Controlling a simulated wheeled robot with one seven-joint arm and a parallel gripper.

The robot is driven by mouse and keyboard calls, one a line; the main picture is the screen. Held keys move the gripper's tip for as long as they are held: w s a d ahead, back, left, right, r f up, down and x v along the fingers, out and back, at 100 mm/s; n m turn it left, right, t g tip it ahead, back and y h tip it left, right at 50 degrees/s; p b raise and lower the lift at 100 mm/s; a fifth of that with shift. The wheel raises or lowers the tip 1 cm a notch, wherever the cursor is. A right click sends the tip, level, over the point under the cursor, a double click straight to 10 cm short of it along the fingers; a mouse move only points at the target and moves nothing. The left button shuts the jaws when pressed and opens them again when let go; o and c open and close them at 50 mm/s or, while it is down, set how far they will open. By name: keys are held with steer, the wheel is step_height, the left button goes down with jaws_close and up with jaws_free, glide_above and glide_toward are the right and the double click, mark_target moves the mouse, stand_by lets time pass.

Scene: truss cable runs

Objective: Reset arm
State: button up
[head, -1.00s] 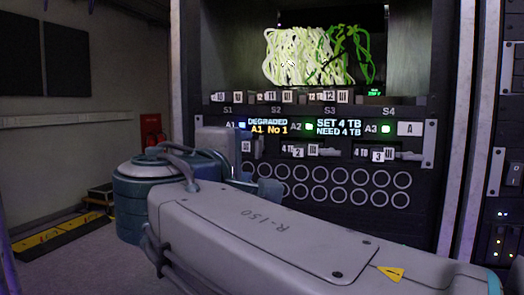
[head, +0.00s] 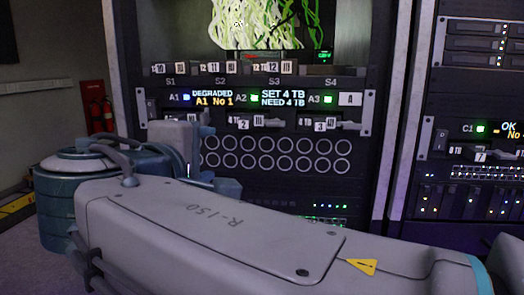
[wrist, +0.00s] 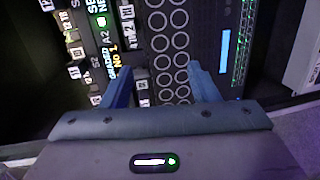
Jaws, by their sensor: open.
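My gripper (wrist: 158,88) shows in the wrist view as two blue fingers spread apart with nothing between them. It faces the rack front, which appears turned sideways there, with the round ports (wrist: 168,45) behind the gap. In the head view my arm, marked R-150, stretches across the foreground and is bent back at the left. Blue parts at my arm's far end (head: 222,187) show in front of the rack (head: 380,60), below the drive row. Whether the fingers touch the rack cannot be told.
The rack's display (head: 212,99) reads DEGRADED, A1 No 1; another (head: 283,99) reads SET 4 TB, NEED 4 TB. Tangled green and white cables (head: 265,25) fill the upper bay. A second rack (head: 475,130) stands right. Red extinguishers (head: 100,115) hang at the left wall.

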steer(key=d+f+m+g+p, duration=0.3)
steer(key=d+p, duration=0.2)
steer(key=d, duration=0.2)
steer(key=d+f+m+g+h+p, duration=0.1)
steer(key=d+f+m+g+p, duration=0.2)
steer(key=d, duration=0.4)
steer(key=d+f+m+g+p, duration=0.2)
steer(key=d+g+p, duration=0.2)
steer(key=d+p, duration=0.3)
steer(key=s+d+f+m+g+y+p, duration=0.3)
steer(key=s+d+m+p, duration=0.2)
steer(key=s+m, duration=0.3)
steer(key=shift+s+d+y+p, duration=0.15)
steer(key=shift+d+y+p, duration=0.2)
steer(key=shift+p, duration=0.2)
